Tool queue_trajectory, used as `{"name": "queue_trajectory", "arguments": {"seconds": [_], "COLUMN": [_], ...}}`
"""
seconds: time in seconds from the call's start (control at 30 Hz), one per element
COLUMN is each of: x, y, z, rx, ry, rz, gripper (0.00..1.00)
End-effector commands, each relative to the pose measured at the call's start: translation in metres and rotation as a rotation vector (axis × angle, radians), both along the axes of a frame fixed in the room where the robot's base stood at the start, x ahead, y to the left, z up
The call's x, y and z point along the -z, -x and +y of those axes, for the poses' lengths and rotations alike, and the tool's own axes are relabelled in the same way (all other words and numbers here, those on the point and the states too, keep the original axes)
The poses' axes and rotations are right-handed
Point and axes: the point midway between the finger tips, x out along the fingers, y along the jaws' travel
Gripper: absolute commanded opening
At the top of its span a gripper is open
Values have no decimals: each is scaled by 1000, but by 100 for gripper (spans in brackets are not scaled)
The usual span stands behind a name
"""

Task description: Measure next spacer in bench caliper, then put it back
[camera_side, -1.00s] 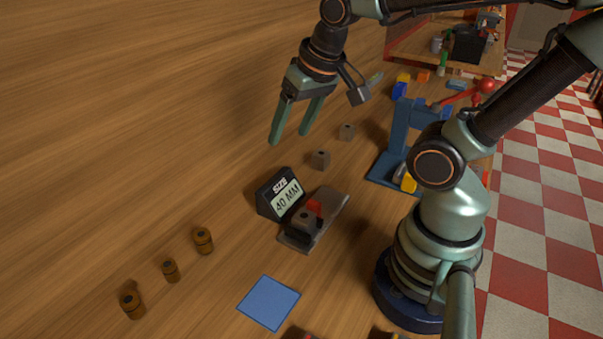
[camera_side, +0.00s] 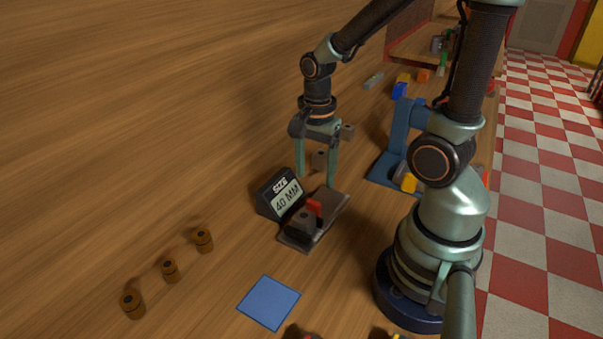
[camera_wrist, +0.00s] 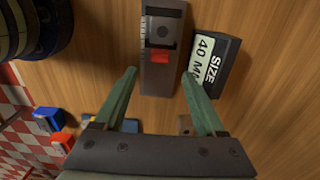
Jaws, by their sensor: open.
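The bench caliper (camera_side: 325,206) is a dark flat plate with a red slider (camera_side: 314,208); it also shows in the wrist view (camera_wrist: 158,82). The display (camera_side: 284,196) reads "SIZE 40 MM". My gripper (camera_side: 316,183) is open and empty, pointing down above the caliper's far end.
Several brown cylinders, (camera_side: 203,240) among them, stand in a row at left. A blue square (camera_side: 268,303) lies in front of the caliper. A blue stand (camera_side: 396,140) with coloured blocks is at right. Bare wood is open on the left.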

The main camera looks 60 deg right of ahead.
Motion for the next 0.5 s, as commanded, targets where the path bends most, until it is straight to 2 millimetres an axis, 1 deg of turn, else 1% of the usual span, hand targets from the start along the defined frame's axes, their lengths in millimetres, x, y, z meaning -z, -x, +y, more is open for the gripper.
{"name": "queue_trajectory", "arguments": {"seconds": [0.03, 0.2, 0.4, 0.5], "x": [10, 36, 60, 68], "y": [2, 1, 1, 1], "z": [1, 1, 0, 0], "rx": [-1, -2, -2, -3], "ry": [-2, -1, -1, -1], "rz": [8, 6, 4, 3], "gripper": [72, 72, 72, 72]}}
